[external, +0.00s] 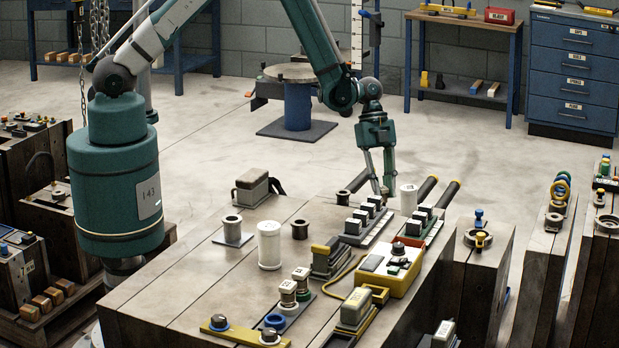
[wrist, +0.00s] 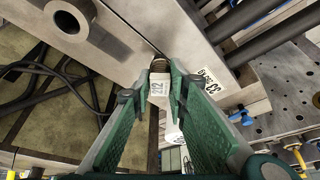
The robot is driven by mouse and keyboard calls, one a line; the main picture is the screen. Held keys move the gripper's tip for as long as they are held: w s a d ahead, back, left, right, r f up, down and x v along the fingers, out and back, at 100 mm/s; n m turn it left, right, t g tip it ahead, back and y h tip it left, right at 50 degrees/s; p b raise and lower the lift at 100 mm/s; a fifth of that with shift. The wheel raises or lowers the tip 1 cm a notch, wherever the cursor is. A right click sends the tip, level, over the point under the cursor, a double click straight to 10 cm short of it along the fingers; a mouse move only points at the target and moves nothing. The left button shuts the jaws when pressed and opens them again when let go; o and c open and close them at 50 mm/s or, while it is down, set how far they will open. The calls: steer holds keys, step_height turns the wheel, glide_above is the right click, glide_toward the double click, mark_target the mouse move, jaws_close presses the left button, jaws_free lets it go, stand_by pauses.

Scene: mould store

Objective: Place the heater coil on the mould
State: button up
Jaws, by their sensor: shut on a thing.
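My gripper (external: 384,190) points down over the far right part of the large pale block-like table (external: 205,270). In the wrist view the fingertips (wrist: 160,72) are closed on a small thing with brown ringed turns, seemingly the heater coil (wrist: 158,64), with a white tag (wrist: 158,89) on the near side. In the external view the held thing is too small and covered to make out. A grey metal block (wrist: 135,45) lies under the fingertips in the wrist view; I cannot tell whether it is the mould.

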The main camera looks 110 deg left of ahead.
steer(key=shift+f, duration=0.3)
steer(key=shift+f, duration=0.1)
steer(key=o, duration=0.9)
steer(key=shift+o, duration=0.2)
steer(key=p+v, duration=0.1)
steer(key=v, duration=1.1)
steer(key=shift+p, duration=0.4)
